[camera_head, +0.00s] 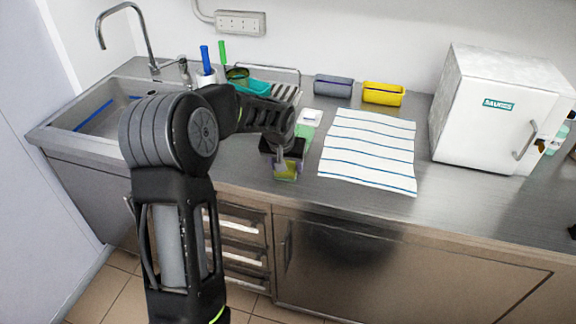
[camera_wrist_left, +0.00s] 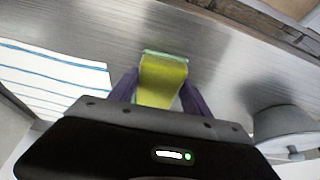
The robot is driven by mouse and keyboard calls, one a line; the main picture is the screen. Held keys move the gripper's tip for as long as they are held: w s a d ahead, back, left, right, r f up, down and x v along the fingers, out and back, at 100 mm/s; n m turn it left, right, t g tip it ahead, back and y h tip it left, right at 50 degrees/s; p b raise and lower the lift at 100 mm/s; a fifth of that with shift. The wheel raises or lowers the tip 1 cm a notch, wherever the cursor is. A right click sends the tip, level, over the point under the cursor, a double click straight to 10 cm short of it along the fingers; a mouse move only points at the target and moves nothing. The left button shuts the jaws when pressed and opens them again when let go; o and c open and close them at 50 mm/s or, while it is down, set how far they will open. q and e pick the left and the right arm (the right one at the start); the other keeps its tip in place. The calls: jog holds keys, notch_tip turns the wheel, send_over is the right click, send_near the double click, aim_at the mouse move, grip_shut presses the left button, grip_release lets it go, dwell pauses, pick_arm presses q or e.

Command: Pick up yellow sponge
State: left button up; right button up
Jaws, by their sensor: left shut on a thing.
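The yellow sponge (camera_wrist_left: 162,80) has a green layer along one edge. In the left wrist view it sits between the two purple fingers of my left gripper (camera_wrist_left: 160,92), which is shut on it. In the head view the sponge (camera_head: 286,171) shows below my left gripper (camera_head: 287,163), near the front edge of the steel counter (camera_head: 245,165). I cannot tell whether the sponge touches the counter. My right gripper is in neither view.
A striped towel (camera_head: 369,150) lies right of the gripper. A white freezer (camera_head: 490,120) stands at right, a sink (camera_head: 95,115) at left. A dish rack (camera_head: 285,92) is behind my arm.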

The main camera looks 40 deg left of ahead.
pick_arm(q)
jog(key=c, duration=0.6)
notch_tip(320, 180, up, 10)
jog(key=b, duration=0.1)
jog(key=shift+b, duration=0.3)
dwell(0.5)
